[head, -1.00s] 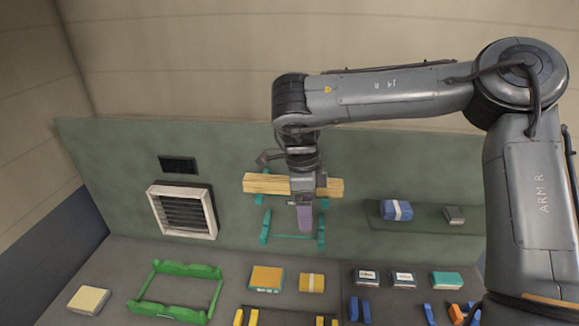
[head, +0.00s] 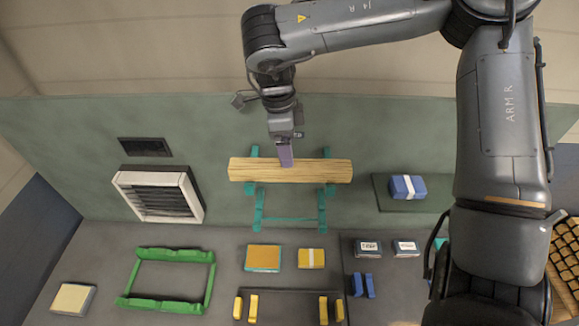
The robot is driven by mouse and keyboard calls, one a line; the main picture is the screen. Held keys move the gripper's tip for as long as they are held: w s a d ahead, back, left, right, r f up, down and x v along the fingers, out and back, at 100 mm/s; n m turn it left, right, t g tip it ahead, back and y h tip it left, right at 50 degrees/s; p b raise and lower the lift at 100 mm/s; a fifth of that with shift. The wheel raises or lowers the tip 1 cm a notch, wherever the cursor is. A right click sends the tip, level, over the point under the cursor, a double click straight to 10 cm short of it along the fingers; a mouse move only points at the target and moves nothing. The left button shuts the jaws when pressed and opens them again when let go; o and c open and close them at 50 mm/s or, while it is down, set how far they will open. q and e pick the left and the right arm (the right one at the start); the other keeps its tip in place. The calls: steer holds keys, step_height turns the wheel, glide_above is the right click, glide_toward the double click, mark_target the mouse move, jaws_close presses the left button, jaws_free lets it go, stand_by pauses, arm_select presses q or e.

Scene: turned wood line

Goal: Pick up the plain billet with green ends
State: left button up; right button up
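A plain wooden billet (head: 320,171) lies level across the teal rack (head: 290,219) in front of the green panel. It has visible grain; I cannot make out green on its ends from here. My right gripper (head: 286,160) comes down from above, and its purple finger overlaps the billet's upper edge just left of its middle. The fingers show side-on as one piece, so their opening and any contact with the billet cannot be told. My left gripper is not in view.
A green frame (head: 124,304) and a cream block (head: 73,298) lie on the grey bench at left. Orange and yellow blocks (head: 263,258) lie in front of the rack. A blue block with a white band (head: 407,187) stands at right. A louvred vent (head: 160,194) is at left.

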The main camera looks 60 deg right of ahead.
mark_target(290, 170)
steer(key=shift+s+f, duration=0.1)
steer(key=shift+f, duration=0.55)
steer(key=f, duration=0.1)
steer(key=f+p, duration=0.1)
steer(key=f, duration=0.2)
steer(key=shift+s+p, duration=0.35)
steer(key=shift+p, duration=0.05)
steer(key=shift+f, duration=0.7)
steer(key=c, duration=1.2)
steer(key=shift+c, duration=0.9)
steer(key=shift+r, duration=0.15)
